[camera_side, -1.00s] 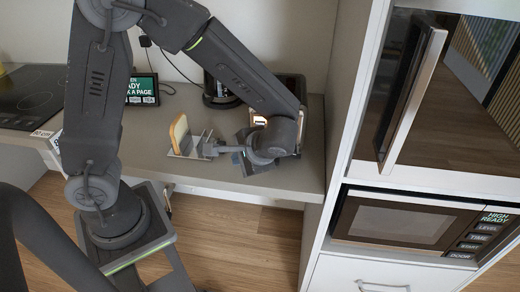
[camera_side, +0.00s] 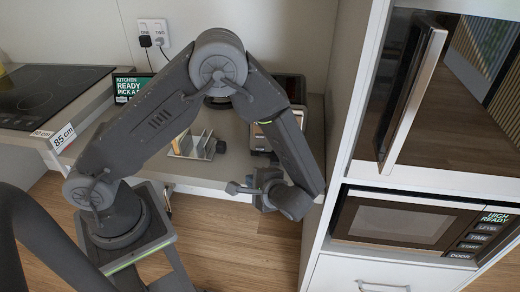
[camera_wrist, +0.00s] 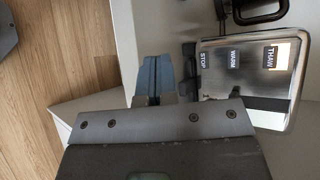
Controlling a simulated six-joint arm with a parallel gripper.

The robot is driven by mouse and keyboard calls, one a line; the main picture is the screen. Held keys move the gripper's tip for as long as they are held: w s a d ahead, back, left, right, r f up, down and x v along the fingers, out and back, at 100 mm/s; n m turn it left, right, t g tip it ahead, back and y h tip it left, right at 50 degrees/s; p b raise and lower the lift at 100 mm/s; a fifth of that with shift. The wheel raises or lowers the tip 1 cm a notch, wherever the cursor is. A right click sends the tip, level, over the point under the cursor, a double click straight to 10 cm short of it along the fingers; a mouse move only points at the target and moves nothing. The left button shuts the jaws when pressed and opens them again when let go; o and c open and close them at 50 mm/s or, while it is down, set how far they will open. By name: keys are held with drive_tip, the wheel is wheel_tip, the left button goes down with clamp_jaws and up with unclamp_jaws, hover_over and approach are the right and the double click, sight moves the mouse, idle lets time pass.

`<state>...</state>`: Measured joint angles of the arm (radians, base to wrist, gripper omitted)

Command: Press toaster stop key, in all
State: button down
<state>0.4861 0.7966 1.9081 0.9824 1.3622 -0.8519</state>
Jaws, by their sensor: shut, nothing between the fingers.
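The toaster shows in the wrist view as a silver body (camera_wrist: 290,92) with a face of keys lettered THAW, WARM and STOP. The STOP key (camera_wrist: 204,57) is at the left end of that row, nearest my fingers. In the side view the toaster (camera_side: 257,140) is mostly behind my arm and its keys cannot be read. My gripper (camera_wrist: 155,80) is shut and empty, its blue-grey fingertips left of the toaster and apart from the STOP key. In the side view my gripper (camera_side: 232,187) is by the counter's front edge.
A toast rack (camera_side: 190,148) holding a bread slice stands left of the toaster. A dark lever-like part (camera_wrist: 188,70) sits between my fingers and the toaster. The tall cabinet with a microwave (camera_side: 395,222) bounds the right side.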

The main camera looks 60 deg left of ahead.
drive_tip(key=shift+w+a, duration=1.45)
drive_tip(key=shift+a, duration=0.2)
drive_tip(key=shift+w+a, duration=1.45)
drive_tip(key=shift+a, duration=0.2)
drive_tip(key=shift+a, duration=0.1)
drive_tip(key=shift+w+a, duration=0.25)
drive_tip(key=shift+w+a, duration=0.2)
drive_tip(key=shift+w, duration=0.05)
idle(0.5)
drive_tip(key=shift+s+d, duration=0.5)
drive_tip(key=shift+d, duration=0.05)
drive_tip(key=shift+s+d, duration=1.65)
drive_tip(key=shift+d, duration=0.25)
